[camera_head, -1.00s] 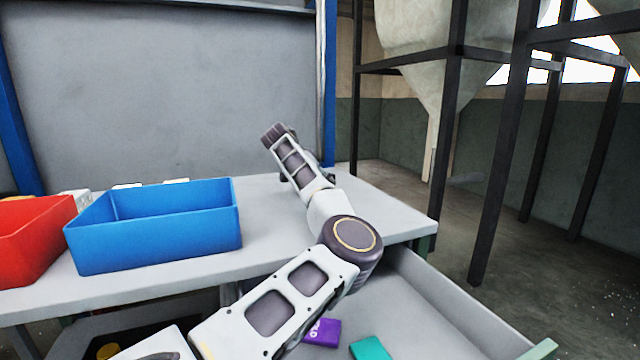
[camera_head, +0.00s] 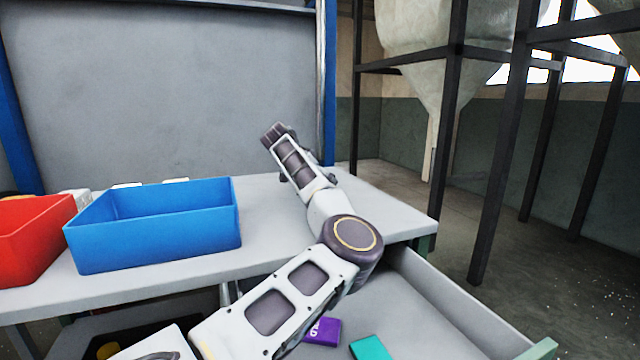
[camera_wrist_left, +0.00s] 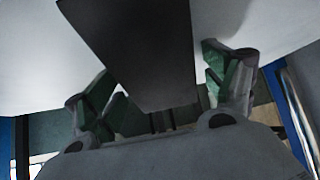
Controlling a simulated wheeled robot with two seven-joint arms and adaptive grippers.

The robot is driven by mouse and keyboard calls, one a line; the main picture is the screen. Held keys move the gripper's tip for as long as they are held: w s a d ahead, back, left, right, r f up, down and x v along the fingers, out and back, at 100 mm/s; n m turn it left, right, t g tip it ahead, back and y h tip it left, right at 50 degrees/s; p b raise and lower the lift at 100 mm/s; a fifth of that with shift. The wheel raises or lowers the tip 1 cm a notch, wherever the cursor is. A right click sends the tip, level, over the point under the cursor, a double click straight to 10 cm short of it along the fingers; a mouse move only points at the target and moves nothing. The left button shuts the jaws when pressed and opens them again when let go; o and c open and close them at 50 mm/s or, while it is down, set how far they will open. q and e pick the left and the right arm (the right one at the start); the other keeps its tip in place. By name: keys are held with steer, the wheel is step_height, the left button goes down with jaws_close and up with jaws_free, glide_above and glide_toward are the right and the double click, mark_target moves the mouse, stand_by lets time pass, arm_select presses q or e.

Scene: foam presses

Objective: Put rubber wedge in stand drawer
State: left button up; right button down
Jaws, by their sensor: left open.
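A dark, tapered block, which looks like the rubber wedge (camera_wrist_left: 145,40), fills the upper middle of the left wrist view. My left gripper (camera_wrist_left: 162,78) has its green-padded fingers spread on either side of the block's lower end. I cannot tell whether either finger touches it. In the head view my left arm reaches over the drawer and table, and the fingers and block cannot be made out there. The open drawer (camera_head: 455,318) is at the lower right, partly hidden by my arm. My right gripper is not in view.
A purple box (camera_head: 324,332) and a teal box (camera_head: 370,348) lie in the drawer. A blue bin (camera_head: 160,235) and a red bin (camera_head: 32,240) stand on the grey table (camera_head: 150,283). Dark metal posts (camera_head: 500,150) rise at the right. The table's right part is clear besides my arm.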

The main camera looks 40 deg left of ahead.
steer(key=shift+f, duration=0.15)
arm_select(q)
steer(key=shift+f+b, duration=0.15)
steer(key=shift+b, duration=0.3)
steer(key=p+v, duration=0.1)
steer(key=v, duration=0.2)
steer(key=shift+w, duration=0.15)
steer(key=shift+a+r+p, duration=0.1)
steer(key=shift+r+p, duration=0.3)
steer(key=shift+r, duration=0.1)
steer(key=shift+p+v, duration=0.4)
steer(key=shift+v, duration=0.45)
steer(key=p+v, duration=0.2)
steer(key=v, duration=0.6)
steer(key=shift+s+a+r, duration=0.15)
steer(key=shift+s+r, duration=0.05)
steer(key=shift+s, duration=0.1)
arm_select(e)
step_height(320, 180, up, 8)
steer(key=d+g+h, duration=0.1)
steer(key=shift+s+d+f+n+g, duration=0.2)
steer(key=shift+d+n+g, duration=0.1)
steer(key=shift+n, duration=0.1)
arm_select(q)
steer(key=shift+o, duration=0.5)
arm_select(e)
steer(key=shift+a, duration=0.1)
